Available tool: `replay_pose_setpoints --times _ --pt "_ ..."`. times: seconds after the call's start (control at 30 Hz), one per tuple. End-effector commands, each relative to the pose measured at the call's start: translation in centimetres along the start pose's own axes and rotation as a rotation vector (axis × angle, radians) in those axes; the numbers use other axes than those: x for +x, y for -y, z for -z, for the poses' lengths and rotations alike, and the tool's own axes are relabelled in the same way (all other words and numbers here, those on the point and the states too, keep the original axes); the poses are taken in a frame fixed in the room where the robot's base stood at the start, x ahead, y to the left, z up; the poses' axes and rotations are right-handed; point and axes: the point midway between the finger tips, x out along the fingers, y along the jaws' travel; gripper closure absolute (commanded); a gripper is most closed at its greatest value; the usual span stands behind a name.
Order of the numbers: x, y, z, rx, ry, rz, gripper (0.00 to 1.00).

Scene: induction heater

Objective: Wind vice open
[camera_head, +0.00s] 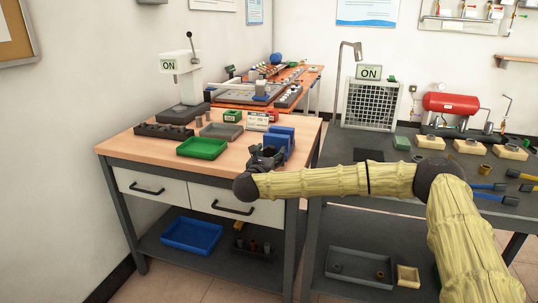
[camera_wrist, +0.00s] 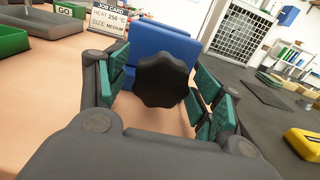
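The blue vice (camera_head: 284,136) stands at the right front corner of the wooden workbench. In the wrist view the blue vice body (camera_wrist: 165,43) shows behind a black lobed hand knob (camera_wrist: 162,80). My gripper (camera_head: 266,153) is at the vice's front in the head view. In the wrist view my gripper (camera_wrist: 163,88) has its green-padded fingers apart, one on each side of the knob. A gap shows between the pads and the knob, so it does not look gripped. The vice's jaw opening is hidden from both views.
An arbor press (camera_head: 183,85) stands behind. A dark bench (camera_head: 372,183) with a caged unit (camera_head: 372,103) is at right.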

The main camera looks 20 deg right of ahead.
Motion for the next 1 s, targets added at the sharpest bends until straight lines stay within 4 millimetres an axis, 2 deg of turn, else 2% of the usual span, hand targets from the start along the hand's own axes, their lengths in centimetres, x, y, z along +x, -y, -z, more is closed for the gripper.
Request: replay_pose_setpoints --times 0.03,0.23,0.3,0.67,1.0 --pt "-0.01 -0.01 0.0 0.0 0.0 0.0 0.42" --pt "-0.02 -0.02 -0.01 0.0 0.0 0.0 0.79" --pt "-0.48 -0.72 0.01 0.0 0.0 -0.002 0.79" --pt "-0.11 -0.21 -0.18 -0.067 0.002 -0.004 0.79" --pt "-0.07 -0.06 -0.27 -0.327 0.003 -0.002 0.79"
